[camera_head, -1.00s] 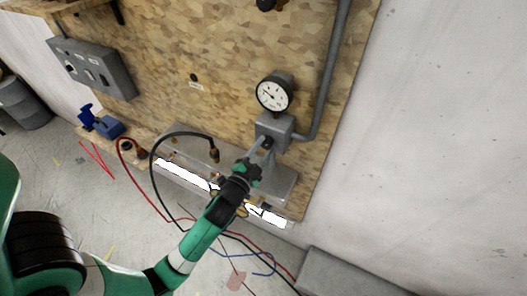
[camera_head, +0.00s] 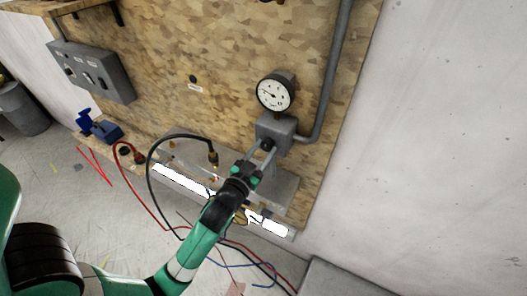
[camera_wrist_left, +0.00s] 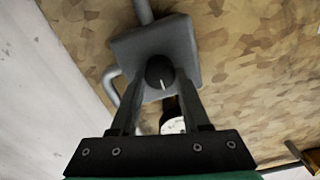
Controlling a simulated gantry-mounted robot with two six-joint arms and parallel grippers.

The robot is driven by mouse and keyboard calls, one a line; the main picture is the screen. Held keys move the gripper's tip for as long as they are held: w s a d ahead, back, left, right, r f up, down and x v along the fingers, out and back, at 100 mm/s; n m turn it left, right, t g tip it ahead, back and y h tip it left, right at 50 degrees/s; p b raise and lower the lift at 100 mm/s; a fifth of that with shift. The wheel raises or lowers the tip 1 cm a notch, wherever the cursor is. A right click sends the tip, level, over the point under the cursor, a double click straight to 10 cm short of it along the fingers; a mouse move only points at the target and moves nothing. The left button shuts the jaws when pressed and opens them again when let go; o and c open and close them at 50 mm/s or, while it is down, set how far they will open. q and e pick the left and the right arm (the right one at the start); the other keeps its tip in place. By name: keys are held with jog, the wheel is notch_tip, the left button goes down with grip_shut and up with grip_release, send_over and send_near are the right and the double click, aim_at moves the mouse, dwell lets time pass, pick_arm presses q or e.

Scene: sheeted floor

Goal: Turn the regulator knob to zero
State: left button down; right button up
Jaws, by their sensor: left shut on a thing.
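The black round regulator knob (camera_head: 267,145) sits on the front of a grey box (camera_head: 277,129) on the board. In the wrist view the knob (camera_wrist_left: 160,71) shows a short white line pointing down toward the gripper. My left gripper (camera_head: 264,152) reaches it from below; in the wrist view the jaws (camera_wrist_left: 160,84) are shut on the knob, one finger on each side. The white dial gauge (camera_head: 274,94) stands above the box; its needle points left and slightly up, and its figures are too small to read. My right gripper is not in view.
A grey pipe (camera_head: 333,75) runs from the box up the board. Black and red hoses (camera_head: 150,182) loop below left of the arm. A grey switch box (camera_head: 90,70) and a blue vise (camera_head: 101,126) are at the left. The floor at lower left is mostly clear.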

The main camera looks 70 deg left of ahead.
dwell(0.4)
pick_arm(q)
jog(key=shift+c, duration=1.9)
grip_release()
jog(key=b+v, duration=0.2)
jog(key=v, duration=0.9)
jog(key=shift+s+d, duration=0.2)
jog(key=shift+s, duration=0.1)
